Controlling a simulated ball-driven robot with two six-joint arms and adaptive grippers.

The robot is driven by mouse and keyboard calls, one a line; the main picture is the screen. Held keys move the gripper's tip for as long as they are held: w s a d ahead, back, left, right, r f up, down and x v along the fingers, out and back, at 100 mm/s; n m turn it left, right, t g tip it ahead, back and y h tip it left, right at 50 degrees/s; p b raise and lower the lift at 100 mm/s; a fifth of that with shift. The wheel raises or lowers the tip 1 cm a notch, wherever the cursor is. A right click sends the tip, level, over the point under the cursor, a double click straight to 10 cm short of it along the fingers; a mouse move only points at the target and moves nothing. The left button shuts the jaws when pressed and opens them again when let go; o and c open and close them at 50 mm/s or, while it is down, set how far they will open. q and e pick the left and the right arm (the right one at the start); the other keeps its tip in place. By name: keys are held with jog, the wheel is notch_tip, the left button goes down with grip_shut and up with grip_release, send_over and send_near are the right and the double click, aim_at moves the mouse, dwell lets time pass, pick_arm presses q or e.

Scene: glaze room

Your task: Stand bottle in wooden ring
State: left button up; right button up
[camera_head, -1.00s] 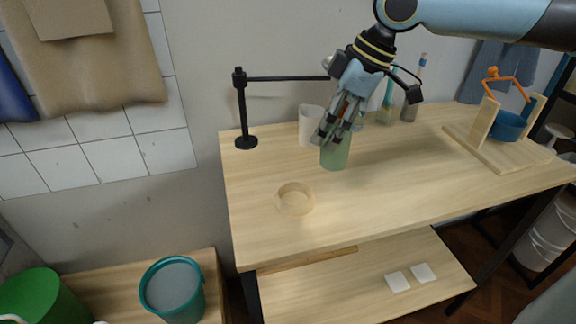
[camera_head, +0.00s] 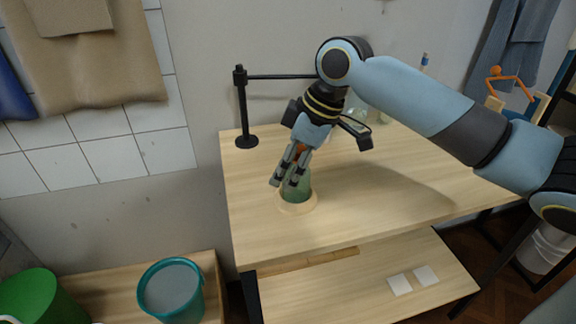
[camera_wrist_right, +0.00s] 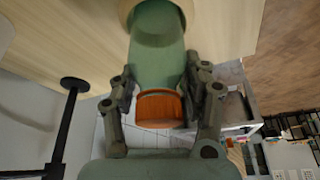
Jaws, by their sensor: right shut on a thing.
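The green bottle (camera_head: 304,188) is upright or nearly so, with its lower end inside or just over the wooden ring (camera_head: 297,209). The ring's front wall hides the base, so I cannot tell whether it rests on the table. My right gripper (camera_head: 285,181) is shut on the bottle's upper part from above. In the right wrist view the gripper's fingers (camera_wrist_right: 160,88) flank the green bottle (camera_wrist_right: 158,55) by its orange neck band (camera_wrist_right: 158,109). The pale ring (camera_wrist_right: 188,9) shows around the bottle's far end. My left gripper is not in view.
A black stand (camera_head: 243,115) with a horizontal arm rises at the table's back left. A wooden frame with an orange part (camera_head: 497,73) is at the back right, partly behind my right arm. The table (camera_head: 258,185) is clear around the ring's left and front.

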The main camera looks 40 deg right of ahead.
jog(key=o, duration=1.3)
jog(key=shift+o, duration=0.2)
jog(key=p+v, duration=0.1)
jog(key=v, duration=1.1)
jog(key=shift+r, duration=0.1)
